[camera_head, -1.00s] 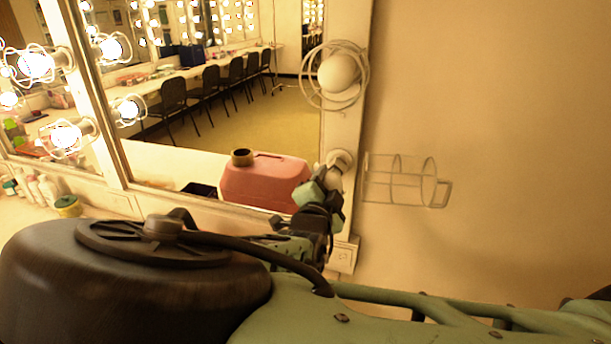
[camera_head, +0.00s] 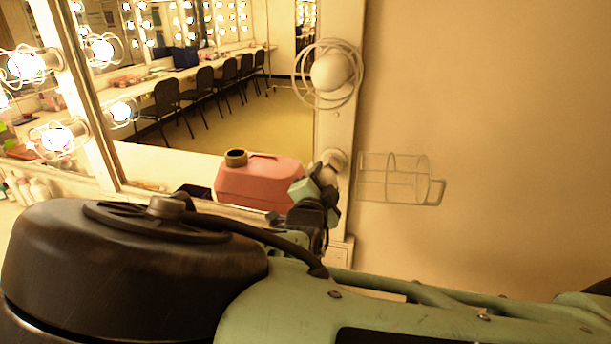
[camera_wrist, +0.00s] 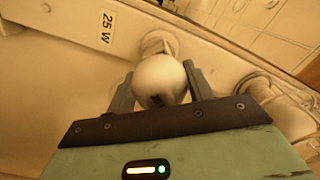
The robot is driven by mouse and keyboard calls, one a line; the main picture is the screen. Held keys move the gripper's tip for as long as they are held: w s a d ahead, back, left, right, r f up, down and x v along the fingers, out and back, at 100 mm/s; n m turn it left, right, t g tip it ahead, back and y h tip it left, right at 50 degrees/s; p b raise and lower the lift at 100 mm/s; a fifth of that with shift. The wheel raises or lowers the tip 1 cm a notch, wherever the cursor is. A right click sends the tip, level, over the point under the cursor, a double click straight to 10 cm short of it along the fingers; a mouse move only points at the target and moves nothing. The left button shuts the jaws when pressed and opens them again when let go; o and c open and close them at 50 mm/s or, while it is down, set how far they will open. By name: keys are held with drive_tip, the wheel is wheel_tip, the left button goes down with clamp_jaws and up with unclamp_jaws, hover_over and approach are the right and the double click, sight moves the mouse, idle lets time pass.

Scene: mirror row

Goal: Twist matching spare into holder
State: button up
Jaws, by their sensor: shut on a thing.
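In the wrist view, my gripper (camera_wrist: 160,88) is shut on a round white bulb (camera_wrist: 160,76), with one finger on each side of it. The bulb is unlit and has a small dark mark on its face. Its far side meets or overlaps the pale round holder (camera_wrist: 157,43) on the mirror frame; how deep its base sits is hidden. A "25 W" label (camera_wrist: 106,27) is beside the holder. In the head view, my gripper (camera_head: 318,186) is at the lower holder (camera_head: 335,160), and the bulb is mostly hidden.
An open wire cage (camera_head: 395,178) sticks out to the right of the holder. A caged unlit bulb (camera_head: 332,72) is above. Bare wall (camera_head: 500,150) lies right.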

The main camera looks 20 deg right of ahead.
drive_tip(key=shift+w+d, duration=0.15)
drive_tip(key=shift+w, duration=0.05)
drive_tip(key=shift+m+b, duration=1)
drive_tip(key=shift+b, duration=0.45)
drive_tip(key=shift+m+b, duration=1.4)
drive_tip(key=shift+b, duration=0.25)
drive_tip(key=shift+m+b, duration=1.4)
drive_tip(key=shift+b, duration=0.6)
drive_tip(key=shift+m+b, duration=1.9)
drive_tip(key=shift+b, duration=0.8)
drive_tip(key=o, duration=0.9)
